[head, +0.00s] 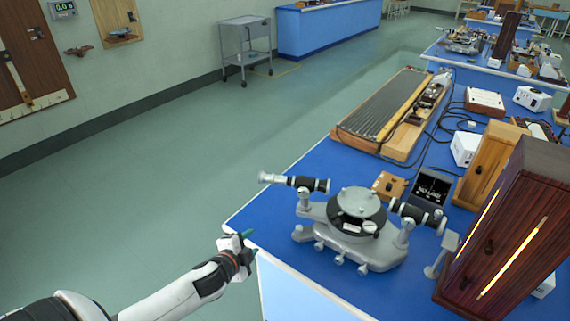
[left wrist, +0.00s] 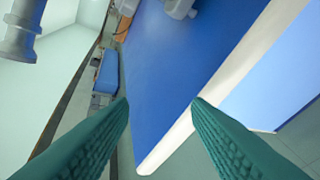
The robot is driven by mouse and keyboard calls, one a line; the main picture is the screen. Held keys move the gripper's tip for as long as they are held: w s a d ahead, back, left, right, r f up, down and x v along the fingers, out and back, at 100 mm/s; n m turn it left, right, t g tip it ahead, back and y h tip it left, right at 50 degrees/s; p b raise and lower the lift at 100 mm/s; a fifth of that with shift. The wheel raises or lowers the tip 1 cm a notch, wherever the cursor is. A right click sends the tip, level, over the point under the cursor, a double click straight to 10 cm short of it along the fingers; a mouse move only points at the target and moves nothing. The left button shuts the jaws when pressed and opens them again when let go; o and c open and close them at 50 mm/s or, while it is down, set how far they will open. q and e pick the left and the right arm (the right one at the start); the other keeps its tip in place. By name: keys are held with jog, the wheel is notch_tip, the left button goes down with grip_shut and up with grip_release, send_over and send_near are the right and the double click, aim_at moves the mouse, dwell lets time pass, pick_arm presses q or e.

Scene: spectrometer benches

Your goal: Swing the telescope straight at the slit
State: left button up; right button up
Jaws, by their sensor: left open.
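The spectrometer (head: 358,215) stands on the blue bench, with a round dark table in its middle. Its telescope (head: 294,182), a black and silver tube, sticks out to the left. A second tube (head: 416,213), apparently the collimator, points right towards a dark wooden lamp housing (head: 505,235) with a bright slit. My left gripper (head: 248,244) is open and empty near the bench's front left corner, apart from the telescope. In the left wrist view its teal fingers (left wrist: 160,105) are spread. A grey cylinder (left wrist: 20,35) there may be the telescope's end. My right gripper is out of view.
The blue bench (head: 285,235) is bare left of the spectrometer. A small wooden box (head: 389,185), a dark display (head: 431,188) and a ribbed wooden apparatus (head: 390,115) stand behind it. Cables lie on the bench. Open floor (head: 150,180) stretches to the left.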

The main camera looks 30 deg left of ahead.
pick_arm(q)
jog(key=w+r+m+t+h+p, duration=0.1)
jog(key=w+r+m+t, duration=0.15)
jog(key=r, duration=0.45)
jog(key=w+r+m+t+h, duration=0.1)
jog(key=w+r+m+h, duration=0.1)
jog(key=r+m, duration=0.35)
jog(key=w+d+n+p, duration=0.1)
jog(key=w, duration=1.1)
jog(key=shift+f+p, duration=0.2)
jog(key=shift+p, duration=0.1)
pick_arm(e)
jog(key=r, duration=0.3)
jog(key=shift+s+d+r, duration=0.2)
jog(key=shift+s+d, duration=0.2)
pick_arm(q)
jog(key=shift+c, duration=0.3)
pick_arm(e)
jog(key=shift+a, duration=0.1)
pick_arm(q)
grip_shut()
